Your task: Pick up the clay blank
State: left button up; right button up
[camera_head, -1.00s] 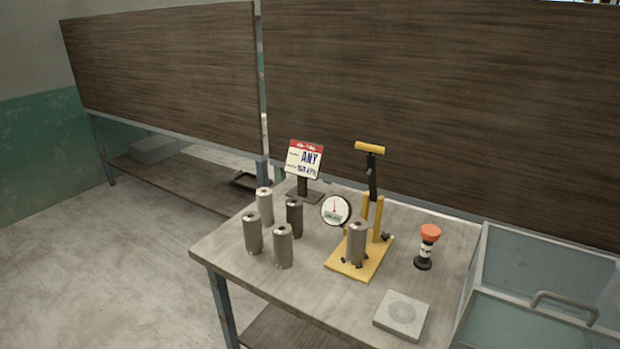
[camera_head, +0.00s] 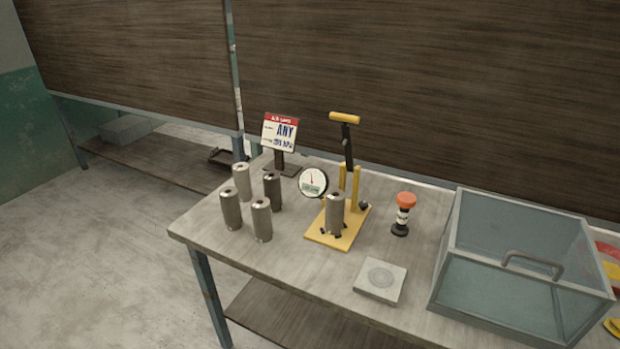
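I see nothing that I can clearly tell is a clay blank. Several grey-brown cylinders with a small dark opening on top stand upright at the left of the workbench (camera_head: 330,282), among them a front one (camera_head: 262,220), a left one (camera_head: 231,209), a back one (camera_head: 242,182) and a darker one (camera_head: 273,191). Another cylinder (camera_head: 335,213) stands on the yellow base of a hand pump (camera_head: 345,119). Neither of my grippers is in view.
An orange-topped device (camera_head: 403,213), a square plate (camera_head: 380,281) and a clear-walled box with a handle (camera_head: 450,285) are to the right. Red and yellow items (camera_head: 610,268) show at the right edge.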

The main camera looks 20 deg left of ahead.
aim_at(335, 216)
jog(key=j+u, duration=0.1)
jog(key=j, duration=0.6)
jog(key=i+j, duration=0.1)
jog(key=j, duration=0.55)
jog(key=u, duration=0.05)
